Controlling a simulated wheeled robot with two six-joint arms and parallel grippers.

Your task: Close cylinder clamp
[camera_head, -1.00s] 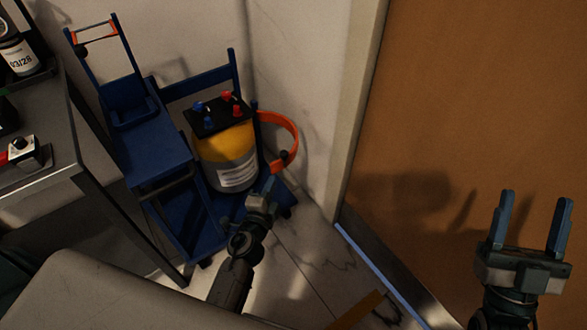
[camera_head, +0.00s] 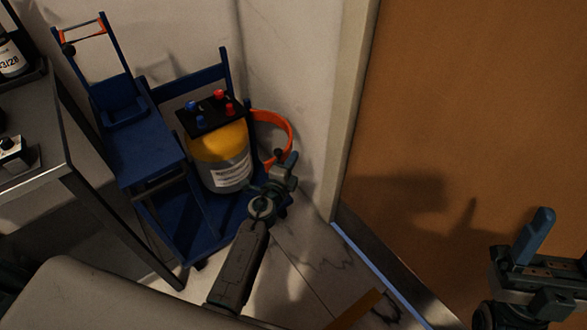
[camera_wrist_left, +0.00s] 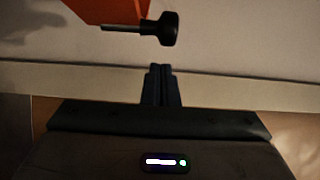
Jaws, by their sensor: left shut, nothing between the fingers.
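The cylinder (camera_head: 225,160), with a yellow shoulder and grey labelled body, stands upright on a blue cart (camera_head: 160,215). Its orange clamp (camera_head: 289,130) swings out as a curved band on the cylinder's right, open. The clamp shows in the left wrist view (camera_wrist_left: 105,10), with a black knob (camera_wrist_left: 168,28) on a thin pin. My left gripper (camera_head: 291,158) is shut and empty, just below and right of the clamp's free end. Its fingertips (camera_wrist_left: 160,70) point toward the knob, with a gap visible. My right gripper (camera_head: 565,235) is open, partly cut off by the frame's edge.
A grey table (camera_head: 50,165) stands at the left. A black block with red and blue knobs (camera_head: 210,112) tops the cylinder. A pale wall is behind, and a brown door (camera_head: 470,100) is at the right. The floor below my left gripper is mostly clear.

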